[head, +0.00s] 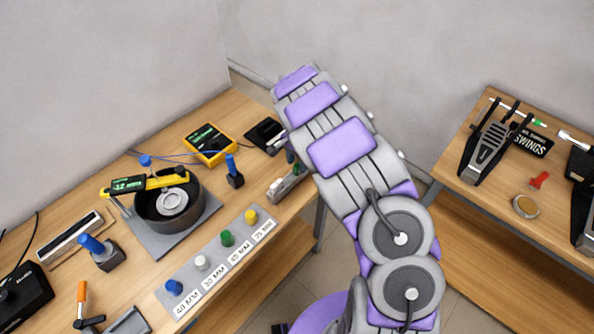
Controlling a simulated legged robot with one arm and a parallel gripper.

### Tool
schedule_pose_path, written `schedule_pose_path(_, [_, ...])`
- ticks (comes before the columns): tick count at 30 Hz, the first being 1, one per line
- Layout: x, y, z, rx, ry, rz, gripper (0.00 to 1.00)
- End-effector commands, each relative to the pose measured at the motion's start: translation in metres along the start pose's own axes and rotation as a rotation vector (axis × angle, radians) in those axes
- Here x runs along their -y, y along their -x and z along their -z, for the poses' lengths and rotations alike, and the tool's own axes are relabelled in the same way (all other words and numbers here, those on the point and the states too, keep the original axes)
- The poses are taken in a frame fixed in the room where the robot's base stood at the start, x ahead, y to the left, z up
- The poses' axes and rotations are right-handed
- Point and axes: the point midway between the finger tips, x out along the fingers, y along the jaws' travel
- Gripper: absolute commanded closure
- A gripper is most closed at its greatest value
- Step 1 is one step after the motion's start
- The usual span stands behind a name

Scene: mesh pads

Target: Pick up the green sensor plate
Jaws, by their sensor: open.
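I cannot make out a clear green sensor plate. A small green part (297,168) shows beside my arm, above a grey block (287,184) at the bench's right edge; my arm may hide more of it. Other green spots are a green knob (227,238) on a labelled grey strip (178,304) and green lettering on a yellow-framed device (228,144). My purple and grey arm rises through the middle of the head view.
The left wooden bench holds a dark round pan (147,216) with a yellow gauge (135,186) across it, blue-handled tools and a black box (20,300). A right bench holds a pedal (487,150), a red piece (539,181) and a round tin (525,206). Floor shows between the benches.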

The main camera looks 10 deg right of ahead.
Motion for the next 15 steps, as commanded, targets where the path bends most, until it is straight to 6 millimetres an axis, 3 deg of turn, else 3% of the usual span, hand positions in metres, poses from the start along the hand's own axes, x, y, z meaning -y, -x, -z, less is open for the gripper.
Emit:
schedule_pose_path(3, [-0.0011,-0.0104,0.0016,0.002,-0.001,0.002,0.53])
schedule_pose_path(9, [0.0003,-0.0091,0.0000,-0.001,-0.001,0.002,0.54])
schedule_pose_path(15, [0.0011,-0.0091,-0.0008,-0.001,0.000,0.001,0.73])
